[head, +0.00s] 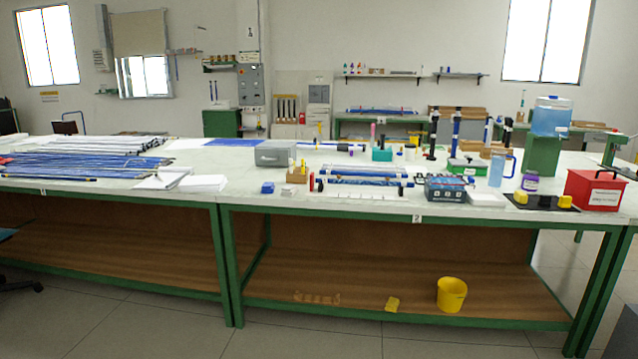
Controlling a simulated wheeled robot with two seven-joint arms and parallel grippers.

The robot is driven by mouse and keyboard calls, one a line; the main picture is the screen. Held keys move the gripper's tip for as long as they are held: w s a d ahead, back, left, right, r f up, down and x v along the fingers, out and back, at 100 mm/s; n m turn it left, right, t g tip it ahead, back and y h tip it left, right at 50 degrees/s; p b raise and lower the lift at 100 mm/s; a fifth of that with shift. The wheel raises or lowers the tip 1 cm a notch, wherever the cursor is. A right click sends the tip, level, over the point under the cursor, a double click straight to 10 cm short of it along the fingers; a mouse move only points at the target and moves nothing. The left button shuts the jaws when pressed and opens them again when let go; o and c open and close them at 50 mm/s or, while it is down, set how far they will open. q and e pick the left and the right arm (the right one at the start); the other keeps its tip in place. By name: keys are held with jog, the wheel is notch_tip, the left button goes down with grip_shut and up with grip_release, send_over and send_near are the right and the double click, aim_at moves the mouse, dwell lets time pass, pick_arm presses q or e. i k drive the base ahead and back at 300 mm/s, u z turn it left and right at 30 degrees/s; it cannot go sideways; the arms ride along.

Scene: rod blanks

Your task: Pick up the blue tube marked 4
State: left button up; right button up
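Several blue tubes (75,168) lie in a loose pile on the left part of the long workbench, beside paler rods. More blue tubes (365,181) lie side by side near the front of the bench's middle, between dark end pieces. Another blue tube (330,146) lies farther back. No number 4 is readable on any tube, so I cannot tell which one is marked 4. Neither of my grippers is in view.
The white-topped workbench (240,190) has green legs and a brown lower shelf. A grey box (275,153), a red box (597,190), a purple-labelled jar (530,181) and a blue jug (497,168) stand on it. A yellow bucket (451,294) is on the shelf. The floor in front looks clear.

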aim_at(380, 182)
jog(key=u, duration=0.05)
jog(key=i, duration=0.7)
jog(key=u, duration=0.85)
jog(key=k, duration=0.15)
jog(key=z, duration=2.4)
jog(key=i, duration=1.65)
jog(key=u, duration=1.1)
jog(key=i, duration=1)
jog(key=u, duration=1)
